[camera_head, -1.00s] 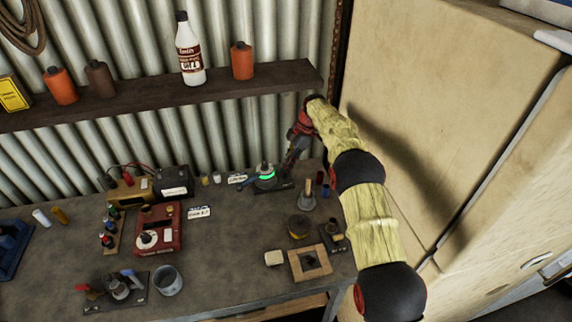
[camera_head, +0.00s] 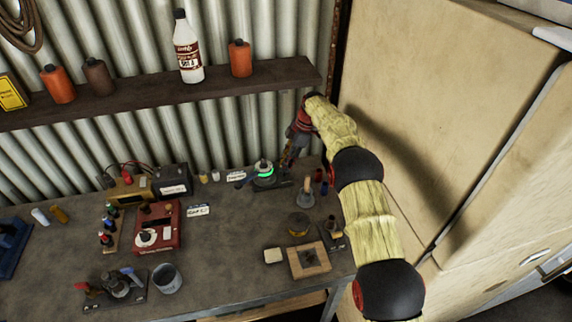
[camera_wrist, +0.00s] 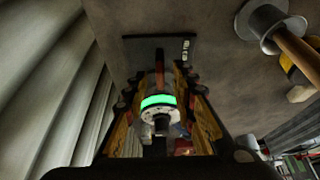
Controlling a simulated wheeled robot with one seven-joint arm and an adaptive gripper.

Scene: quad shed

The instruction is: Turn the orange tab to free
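A small round fixture with a glowing green ring (camera_head: 264,173) stands on a dark base plate at the back of the bench. A dark blue handle (camera_head: 243,182) sticks out to its left. In the wrist view its green ring (camera_wrist: 158,101) lies between my fingers. A narrow reddish-orange bar (camera_wrist: 159,64), possibly the orange tab, shows beyond the ring. My gripper (camera_wrist: 162,76) points at the fixture with its fingers apart on both sides; I cannot tell whether either touches it. In the head view my gripper (camera_head: 287,160) is at the fixture's right side, partly hidden by my arm.
A plunger-like tool (camera_head: 307,193) and small cylinders stand right of the fixture. The black box (camera_head: 172,181) and red unit (camera_head: 158,227) are to the left. Another fixture (camera_head: 116,284) with red and blue handles is at the front left. A shelf (camera_head: 170,91) hangs above; a tall cabinet (camera_head: 440,120) stands right.

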